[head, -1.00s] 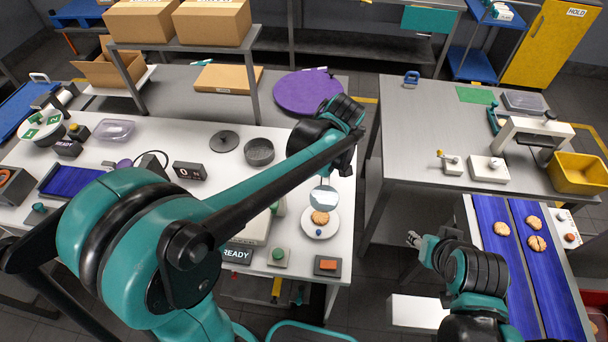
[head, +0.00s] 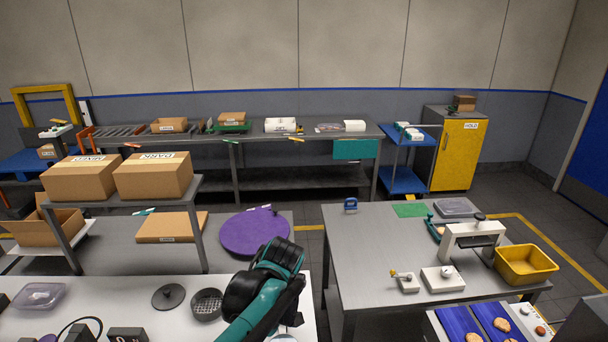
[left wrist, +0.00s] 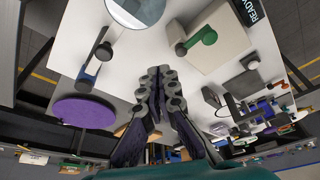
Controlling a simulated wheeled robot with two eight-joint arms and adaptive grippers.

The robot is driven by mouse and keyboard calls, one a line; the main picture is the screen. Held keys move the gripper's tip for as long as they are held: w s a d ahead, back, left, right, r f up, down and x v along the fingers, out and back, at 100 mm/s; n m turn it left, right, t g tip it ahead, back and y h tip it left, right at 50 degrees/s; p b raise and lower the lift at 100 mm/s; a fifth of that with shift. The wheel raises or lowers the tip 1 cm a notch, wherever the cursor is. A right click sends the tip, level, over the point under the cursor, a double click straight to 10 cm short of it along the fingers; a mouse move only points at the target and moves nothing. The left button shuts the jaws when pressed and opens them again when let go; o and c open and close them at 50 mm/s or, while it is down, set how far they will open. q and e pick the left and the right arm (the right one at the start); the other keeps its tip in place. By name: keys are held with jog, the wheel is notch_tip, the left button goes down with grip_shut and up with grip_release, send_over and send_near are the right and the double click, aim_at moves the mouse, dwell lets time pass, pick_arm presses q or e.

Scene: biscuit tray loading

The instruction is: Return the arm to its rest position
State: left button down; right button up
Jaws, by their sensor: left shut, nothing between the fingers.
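My left arm (head: 265,290) reaches up from the bottom edge of the head view, over the right end of the white table (head: 75,300). Its fingertips are hidden in that view. In the left wrist view my left gripper (left wrist: 160,78) shows with its dark fingers together and nothing between them. The white table also lies behind the fingers there (left wrist: 75,35). My right gripper is in neither current view.
A dark pan (head: 206,305) and a lid (head: 168,297) sit on the white table near my arm. A purple round top (head: 255,232) stands behind it. The grey table (head: 365,265) to the right carries a white press (head: 474,238) and a yellow bin (head: 525,265).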

pick_arm(q)
jog(key=s+a+f+m+t+h+b, duration=0.1)
jog(key=s+a+f+m+t+b, duration=0.1)
jog(key=s+f+m+b, duration=0.3)
jog(key=s+a+f+m+t+h+b, duration=0.2)
jog(key=s+a+f+m+t+b, duration=0.1)
jog(key=s+f+m+b, duration=0.3)
jog(key=shift+s+a+f+m, duration=0.25)
jog(key=shift+s+f+m, duration=0.35)
jog(key=shift+s+f, duration=0.5)
